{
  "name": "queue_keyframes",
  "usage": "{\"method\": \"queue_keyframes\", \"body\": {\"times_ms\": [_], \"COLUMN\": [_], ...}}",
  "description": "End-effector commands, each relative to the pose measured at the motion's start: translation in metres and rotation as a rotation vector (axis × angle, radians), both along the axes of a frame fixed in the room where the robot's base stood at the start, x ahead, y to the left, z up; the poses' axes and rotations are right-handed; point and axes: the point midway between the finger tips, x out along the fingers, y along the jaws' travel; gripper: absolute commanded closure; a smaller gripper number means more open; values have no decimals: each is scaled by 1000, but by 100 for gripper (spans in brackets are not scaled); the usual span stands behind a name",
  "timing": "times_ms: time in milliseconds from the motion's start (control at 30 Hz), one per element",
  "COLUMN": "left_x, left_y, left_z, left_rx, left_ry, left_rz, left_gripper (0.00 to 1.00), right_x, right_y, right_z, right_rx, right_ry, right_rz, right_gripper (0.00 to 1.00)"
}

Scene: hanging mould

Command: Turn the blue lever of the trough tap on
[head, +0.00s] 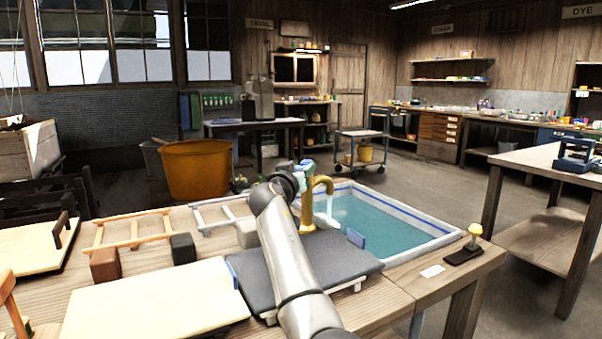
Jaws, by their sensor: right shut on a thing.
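The brass trough tap (308,212) stands at the near left edge of the trough (400,222), which holds blue-green water. Its spout curves over to the right, and a pale streak shows below the spout's end; I cannot tell for sure if it is running water. The blue lever (306,166) shows as a small light-blue piece at the top of the tap. My right arm reaches up from the bottom middle, and its gripper (301,178) is at the lever, shut on it. The arm's wrist hides part of the tap and the fingers. My left gripper is out of view.
On the bench are a dark grey board (340,262) under my right arm, a pale sheet (150,305), wooden frames (130,232) and dark blocks (183,248). A yellow-knobbed stamp (464,248) stands at the right. An orange tub (195,168) stands behind the bench.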

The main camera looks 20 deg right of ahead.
Motion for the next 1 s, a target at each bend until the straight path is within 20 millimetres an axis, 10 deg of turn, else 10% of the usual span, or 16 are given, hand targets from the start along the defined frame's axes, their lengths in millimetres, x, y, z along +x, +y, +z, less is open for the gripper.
{"method": "queue_keyframes", "body": {"times_ms": [500, 533, 767, 1000], "left_x": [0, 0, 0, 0], "left_y": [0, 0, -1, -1], "left_z": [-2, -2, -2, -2], "left_rx": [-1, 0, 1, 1], "left_ry": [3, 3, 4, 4], "left_rz": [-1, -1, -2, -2], "left_gripper": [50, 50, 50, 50], "right_x": [1, 1, 1, 0], "right_y": [4, 4, 3, 1], "right_z": [-10, -10, -6, -3], "right_rx": [6, 6, 3, 2], "right_ry": [16, 17, 10, 5], "right_rz": [-1, -1, -3, -4], "right_gripper": [100, 58, 32, 32]}}
